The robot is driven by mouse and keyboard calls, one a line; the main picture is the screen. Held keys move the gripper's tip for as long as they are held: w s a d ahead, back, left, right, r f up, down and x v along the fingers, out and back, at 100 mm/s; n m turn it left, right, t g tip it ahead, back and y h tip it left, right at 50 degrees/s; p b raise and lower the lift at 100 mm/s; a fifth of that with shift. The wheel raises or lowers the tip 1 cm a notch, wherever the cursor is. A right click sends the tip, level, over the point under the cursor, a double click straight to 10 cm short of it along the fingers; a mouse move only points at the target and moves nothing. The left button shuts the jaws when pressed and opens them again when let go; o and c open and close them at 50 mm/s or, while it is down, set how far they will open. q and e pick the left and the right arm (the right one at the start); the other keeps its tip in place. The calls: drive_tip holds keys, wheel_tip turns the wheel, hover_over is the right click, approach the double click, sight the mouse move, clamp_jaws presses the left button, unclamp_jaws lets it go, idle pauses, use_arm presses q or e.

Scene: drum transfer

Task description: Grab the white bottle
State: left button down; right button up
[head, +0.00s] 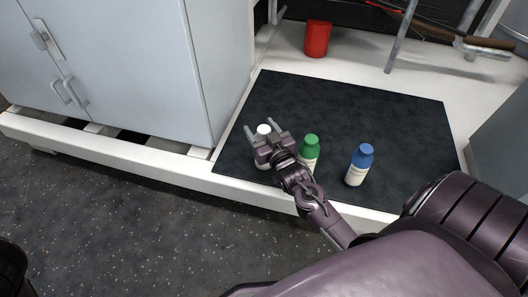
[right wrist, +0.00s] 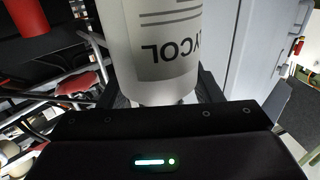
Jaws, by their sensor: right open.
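The white-capped bottle (head: 264,130) stands on the black mat near its front left corner. Its body is mostly hidden by my gripper in the head view. My right gripper (head: 265,129) is open, with one finger on each side of the bottle. In the right wrist view the bottle (right wrist: 163,45) fills the upper middle, pale with dark lettering that reads upside down. It is between the fingers, close to the palm; I cannot tell if it touches either one. My left gripper does not show.
A green-capped bottle (head: 310,151) stands just right of my right gripper, and a blue-capped bottle (head: 359,166) farther right, both on the black mat (head: 350,105). A red cup (head: 317,39) stands behind the mat. A grey cabinet (head: 140,60) is at left. The mat's back is clear.

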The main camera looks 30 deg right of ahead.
clamp_jaws()
drive_tip(key=shift+r, duration=0.1)
idle(0.3)
drive_tip(key=shift+r, duration=0.1)
